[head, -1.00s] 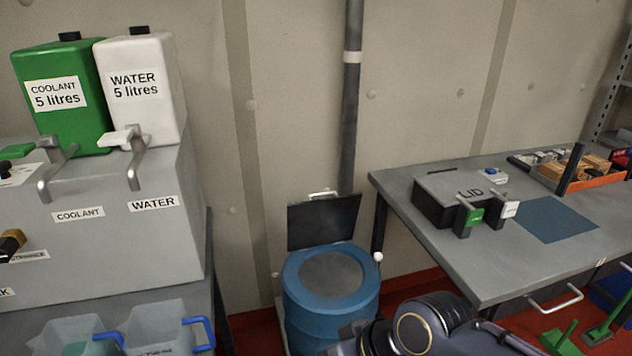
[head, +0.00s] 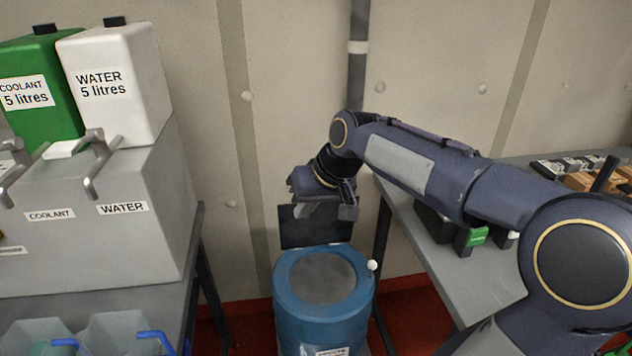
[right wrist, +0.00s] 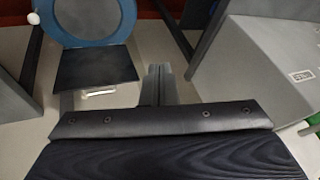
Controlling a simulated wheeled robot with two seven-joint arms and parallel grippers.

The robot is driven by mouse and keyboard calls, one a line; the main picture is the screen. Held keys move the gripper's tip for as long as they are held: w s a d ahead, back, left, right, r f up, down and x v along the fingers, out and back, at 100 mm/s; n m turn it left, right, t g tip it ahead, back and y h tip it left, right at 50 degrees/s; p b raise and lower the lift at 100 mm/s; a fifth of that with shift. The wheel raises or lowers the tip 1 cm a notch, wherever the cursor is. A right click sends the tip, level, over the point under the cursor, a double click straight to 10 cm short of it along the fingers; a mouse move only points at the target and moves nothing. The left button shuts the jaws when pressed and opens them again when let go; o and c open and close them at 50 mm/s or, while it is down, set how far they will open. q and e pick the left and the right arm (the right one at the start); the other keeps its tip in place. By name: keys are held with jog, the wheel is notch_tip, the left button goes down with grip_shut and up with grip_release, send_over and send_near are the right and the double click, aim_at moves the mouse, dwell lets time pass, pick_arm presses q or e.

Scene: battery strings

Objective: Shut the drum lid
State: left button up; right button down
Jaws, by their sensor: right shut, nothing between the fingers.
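The blue drum (head: 323,318) stands on the floor between the two benches, with a dark disc in its blue top. Its dark square lid (head: 316,232) stands raised behind the top. My right gripper (head: 305,210) is in front of the lid's upper part in the head view and hides its handle. In the right wrist view its fingers (right wrist: 158,75) are shut and empty, beside the lid (right wrist: 97,68) and apart from it in the picture. The lid's pale handle (right wrist: 100,92) and the drum (right wrist: 132,20) show there too. My left gripper is not in view.
The left bench holds a grey cabinet (head: 130,245) with coolant and water jugs, and clear pitchers with blue handles. The right bench (head: 430,270) is close to the drum, under my right arm. A dark wall pipe (head: 358,80) runs behind the drum.

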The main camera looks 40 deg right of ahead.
jog(key=w+d+f+m+g+h+p, duration=0.1)
jog(key=w+d+f+m+h+p, duration=0.25)
jog(key=w+d, duration=1.65)
jog(key=s+f+p+x, duration=0.1)
jog(key=s+p+x, duration=0.1)
jog(key=x, duration=1.2)
jog(key=shift+n+g+p, duration=0.35)
jog(key=shift+n+g, duration=0.05)
jog(key=shift+n, duration=0.05)
